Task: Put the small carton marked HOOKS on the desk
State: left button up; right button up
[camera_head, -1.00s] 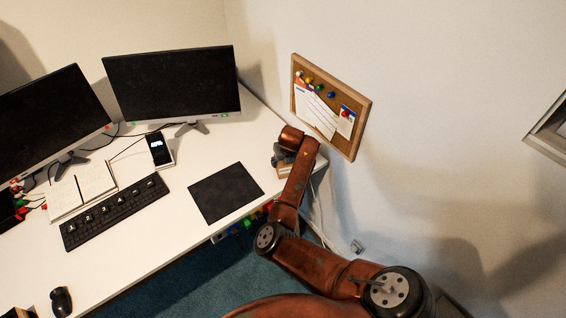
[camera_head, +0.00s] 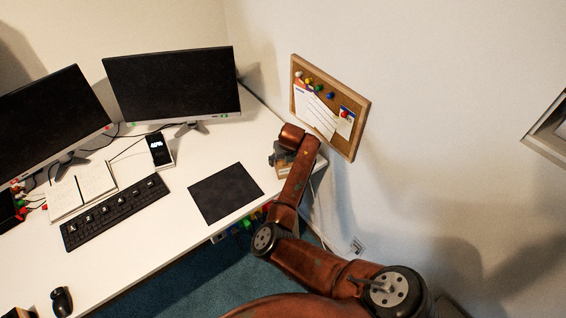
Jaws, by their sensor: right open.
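A small brown box-like thing (camera_head: 282,172), perhaps the carton, shows at the right end of the white desk (camera_head: 150,235). My arm and gripper partly cover it, and no HOOKS marking can be read. My right gripper (camera_head: 277,158) is at this thing, over the desk's right end. It is open, but its fingers are small and partly hidden by my wrist. Whether they touch the thing cannot be told. My left gripper is out of view.
A black mat (camera_head: 226,193) lies just left of my right gripper. Two monitors (camera_head: 172,85), a keyboard (camera_head: 115,212), a phone (camera_head: 160,150), a notebook (camera_head: 82,190) and a mouse (camera_head: 62,301) occupy the desk. A corkboard (camera_head: 330,106) hangs on the wall close to my right wrist.

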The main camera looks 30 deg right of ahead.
jog(key=p+v, duration=0.1)
jog(key=v, duration=0.8)
jog(key=shift+r, duration=0.35)
jog(key=shift+s, duration=0.15)
